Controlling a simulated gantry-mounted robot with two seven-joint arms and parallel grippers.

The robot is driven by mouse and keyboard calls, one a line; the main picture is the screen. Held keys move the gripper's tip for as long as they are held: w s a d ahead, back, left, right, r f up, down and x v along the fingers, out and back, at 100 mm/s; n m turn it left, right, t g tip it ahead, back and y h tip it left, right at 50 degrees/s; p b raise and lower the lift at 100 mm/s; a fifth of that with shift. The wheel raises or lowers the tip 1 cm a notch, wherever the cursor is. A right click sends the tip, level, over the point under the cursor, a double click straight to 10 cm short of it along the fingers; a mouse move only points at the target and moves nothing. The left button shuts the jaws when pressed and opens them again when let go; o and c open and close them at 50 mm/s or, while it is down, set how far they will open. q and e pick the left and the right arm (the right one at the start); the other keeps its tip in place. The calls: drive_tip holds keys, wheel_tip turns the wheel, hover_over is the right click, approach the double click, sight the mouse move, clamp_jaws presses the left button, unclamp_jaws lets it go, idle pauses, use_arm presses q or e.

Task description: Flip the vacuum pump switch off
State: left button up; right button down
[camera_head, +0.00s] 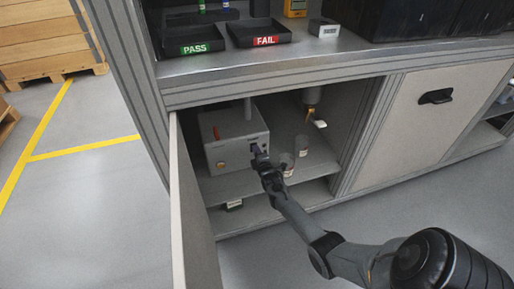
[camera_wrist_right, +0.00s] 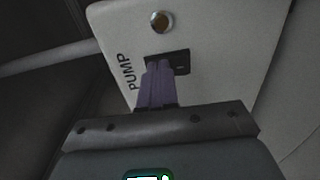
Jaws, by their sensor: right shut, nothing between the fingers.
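The vacuum pump (camera_head: 229,136) is a light grey box inside the open cabinet, and its front panel (camera_wrist_right: 118,38) fills much of the right wrist view. The panel bears the word PUMP and a round metal button or fitting (camera_wrist_right: 162,22). A dark switch (camera_wrist_right: 181,62) sits in the panel beside the lettering. My right gripper (camera_head: 256,150) is shut and empty, its fingertips (camera_wrist_right: 156,72) right at the switch and covering part of it. I cannot tell whether they touch it or which way the switch is set. My left gripper is not in view.
The cabinet door (camera_head: 188,215) stands open at left. Clear cups (camera_head: 287,163) stand on the shelf right of the pump, near my right arm. A valve with a pale handle (camera_head: 319,123) hangs above. PASS (camera_head: 194,48) and FAIL (camera_head: 265,41) trays sit on the bench top.

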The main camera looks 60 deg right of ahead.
drive_tip(key=p+v, duration=0.6)
drive_tip(key=v, duration=0.5)
drive_tip(key=shift+w, duration=0.1)
idle(0.4)
